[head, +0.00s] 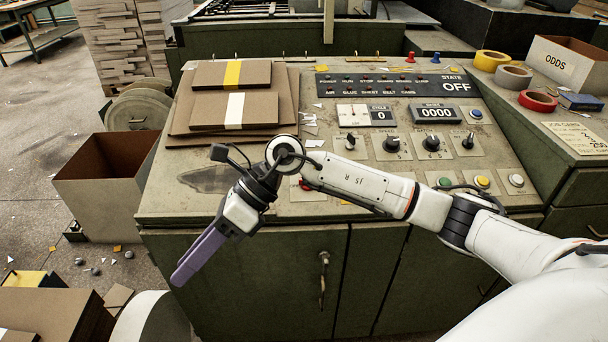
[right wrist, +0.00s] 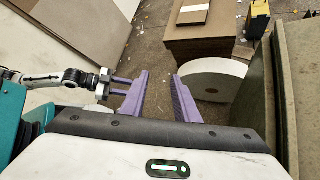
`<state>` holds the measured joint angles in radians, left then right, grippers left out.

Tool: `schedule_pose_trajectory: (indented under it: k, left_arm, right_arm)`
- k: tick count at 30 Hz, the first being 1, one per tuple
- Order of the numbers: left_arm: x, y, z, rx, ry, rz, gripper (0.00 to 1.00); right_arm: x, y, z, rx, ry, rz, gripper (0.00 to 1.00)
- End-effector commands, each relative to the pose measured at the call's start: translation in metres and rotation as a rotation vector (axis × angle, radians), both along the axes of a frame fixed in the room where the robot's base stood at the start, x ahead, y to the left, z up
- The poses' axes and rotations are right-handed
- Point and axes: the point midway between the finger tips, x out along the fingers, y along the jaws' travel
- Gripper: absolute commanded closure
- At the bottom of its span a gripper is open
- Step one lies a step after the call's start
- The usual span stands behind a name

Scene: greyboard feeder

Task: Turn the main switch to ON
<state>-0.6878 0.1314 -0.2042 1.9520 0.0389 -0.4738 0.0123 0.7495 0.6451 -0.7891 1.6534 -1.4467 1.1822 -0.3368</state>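The control panel (head: 450,165) of the green machine carries a row of black rotary knobs: one at the left (head: 350,142), two in the middle (head: 391,144) (head: 431,142) and a smaller one at the right (head: 468,141). Their labels are too small to read, so I cannot tell which is the main switch. The state display (head: 456,87) reads OFF. My right gripper (head: 185,275) hangs in front of the panel's left front edge, pointing down-left, away from the knobs. In the right wrist view its purple fingers (right wrist: 160,100) are apart and empty. My left gripper (right wrist: 120,86) shows there, its fingers apart, tips partly hidden.
Cardboard packs (head: 232,110) lie on the panel's left. Green, yellow and white buttons (head: 482,182) sit at the front right. My right forearm crosses the panel's front and hides part of it. An open cardboard box (head: 100,190) stands left; tape rolls (head: 538,101) lie right.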

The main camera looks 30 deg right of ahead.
Motion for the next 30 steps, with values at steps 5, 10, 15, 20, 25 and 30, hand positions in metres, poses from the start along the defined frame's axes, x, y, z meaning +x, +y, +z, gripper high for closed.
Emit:
schedule_pose_trajectory:
  k: [5, 10, 15, 20, 25, 30]
  left_arm:
    - [0.001, -0.001, -0.001, -0.001, -0.002, -0.001, 0.69]
    - [0.001, -0.001, -0.001, -0.002, -0.004, -0.002, 0.69]
    - [0.002, -0.002, 0.0, -0.002, -0.006, -0.002, 0.69]
    - [0.002, -0.002, 0.001, -0.002, -0.006, -0.002, 0.69]
    - [0.002, -0.002, 0.001, -0.003, -0.007, -0.001, 0.69]
    - [0.002, -0.002, 0.002, -0.003, -0.007, -0.001, 0.69]
  right_arm:
    - [0.058, -0.144, 0.011, -0.594, -0.205, 0.054, 0.72]
    - [0.079, -0.249, 0.053, -0.95, -0.234, 0.004, 0.72]
    - [0.081, -0.29, 0.073, -1.079, -0.221, -0.03, 0.72]
    - [0.084, -0.295, 0.057, -1.09, -0.217, -0.03, 0.72]
    - [0.09, -0.298, 0.025, -1.086, -0.216, -0.03, 0.72]
    - [0.097, -0.302, -0.003, -1.085, -0.218, -0.031, 0.72]
